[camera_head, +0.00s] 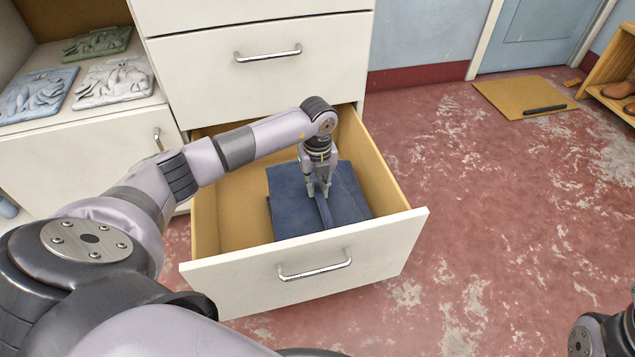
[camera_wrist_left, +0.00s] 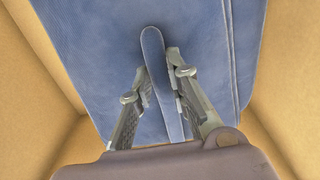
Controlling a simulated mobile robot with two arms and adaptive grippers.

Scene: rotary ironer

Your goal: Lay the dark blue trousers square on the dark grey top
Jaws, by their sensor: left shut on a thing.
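The dark blue trousers (camera_head: 343,205) lie folded flat inside an open drawer, toward its right side. My left gripper (camera_head: 318,193) points down into the drawer and is shut on the trousers, near the middle of the folded stack. In the left wrist view, a raised ridge of the trousers' blue cloth (camera_wrist_left: 153,60) stands between the two fingers (camera_wrist_left: 158,95). The trousers still rest in the drawer in this view. My right gripper is out of view; only part of my right arm shows at the lower right corner.
The open drawer (camera_head: 305,285) has a white front with a metal handle and tan inner walls close around the trousers. Closed drawers (camera_head: 260,80) rise behind it. Folded cloths (camera_head: 112,80) lie on a shelf at left.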

